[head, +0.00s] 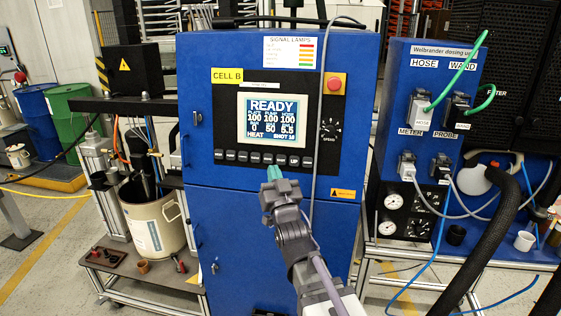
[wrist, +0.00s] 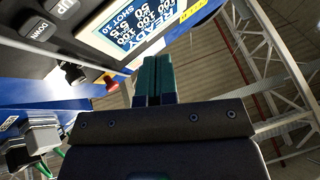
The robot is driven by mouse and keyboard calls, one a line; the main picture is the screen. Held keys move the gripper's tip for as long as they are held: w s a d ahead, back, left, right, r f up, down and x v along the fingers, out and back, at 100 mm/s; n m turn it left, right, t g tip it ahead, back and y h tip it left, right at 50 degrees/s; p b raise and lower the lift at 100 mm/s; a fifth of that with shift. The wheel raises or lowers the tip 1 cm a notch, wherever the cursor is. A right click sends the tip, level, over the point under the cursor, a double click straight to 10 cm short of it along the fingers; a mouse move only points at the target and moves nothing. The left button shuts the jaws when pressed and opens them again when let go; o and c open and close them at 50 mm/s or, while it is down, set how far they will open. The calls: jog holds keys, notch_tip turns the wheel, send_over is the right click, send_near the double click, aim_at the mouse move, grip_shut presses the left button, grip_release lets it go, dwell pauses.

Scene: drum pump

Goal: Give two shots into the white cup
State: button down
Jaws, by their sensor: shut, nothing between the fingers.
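The white cup (head: 524,241) stands at the far right, low on the bench beside the dosing unit. The blue cabinet (head: 240,240) carries a display (head: 278,115) reading READY, with HEAT and SHOT 10 on its bottom line. A row of dark buttons (head: 254,158) runs below the display. My gripper (head: 270,174) has teal fingertips held together, just below the middle of that row. In the wrist view the fingertips (wrist: 153,80) are shut and empty, with the DOWN button (wrist: 38,32) at upper left. I cannot tell whether they touch the panel.
A red stop button (head: 335,84) and a speed dial (head: 330,130) sit right of the display. A drum (head: 150,225) stands left of the cabinet.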

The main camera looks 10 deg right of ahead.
aim_at(280, 164)
jog(key=shift+w+d+f+b, duration=0.25)
jog(key=shift+w+d, duration=0.35)
jog(key=shift+w, duration=0.7)
jog(key=shift+w+d+f+b, duration=0.3)
jog(key=shift+w+d, duration=0.3)
jog(key=shift+w, duration=0.65)
jog(key=shift+w+d+f+b, duration=0.25)
jog(key=shift+w+d, duration=0.35)
jog(key=shift+w, duration=0.7)
jog(key=shift+w+d+f, duration=0.1)
jog(key=shift+w+d, duration=0.05)
jog(key=shift+w, duration=0.25)
jog(key=shift+w+d, duration=0.2)
jog(key=shift+w, duration=0.2)
jog(key=shift+s, duration=0.1)
jog(key=shift+s+a, duration=0.35)
jog(key=shift+s, duration=0.35)
jog(key=s, duration=0.1)
jog(key=s+a, duration=0.1)
jog(key=s, duration=0.1)
jog(key=s+a+r+p, duration=0.1)
jog(key=shift+s, duration=0.25)
